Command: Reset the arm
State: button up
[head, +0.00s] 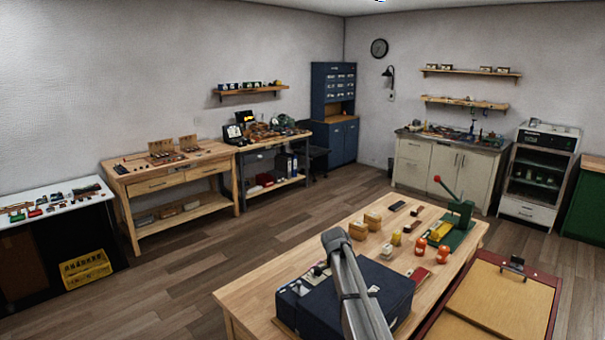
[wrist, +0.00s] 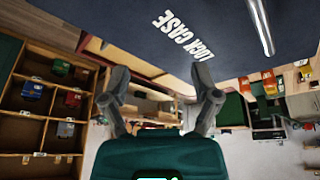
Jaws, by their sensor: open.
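My gripper (wrist: 160,84) shows in the wrist view with its two grey fingers spread wide and nothing between them. Its dark green body fills the lower middle of that view. A dark blue case (wrist: 130,18) with white "LOCK CASE" lettering spans the top of the wrist view, beyond the fingertips; I cannot tell how far off it is. In the head view, a grey link of my arm rises in front of the dark blue case (head: 385,283) on the wooden table. The gripper's fingers cannot be made out in the head view.
The wooden table (head: 262,284) also holds orange jars (head: 420,246), small wooden blocks and a green press with a red-knobbed lever (head: 462,210). A red-framed board (head: 497,300) stands at right. Open floor (head: 185,288) lies left of the table. Wooden compartments (wrist: 22,130) fill the wrist view's left.

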jog(key=s+f+n+y, duration=0.1)
jog(key=s+n+y, duration=0.3)
jog(key=s+n, duration=2)
jog(key=s+f+m+b, duration=0.6)
jog(key=f+b, duration=0.4)
jog(key=shift+s+d+m, duration=0.2)
jog(key=shift+m, duration=0.2)
jog(key=shift+a, duration=0.3)
dwell(0.7)
jog(key=c, duration=0.3)
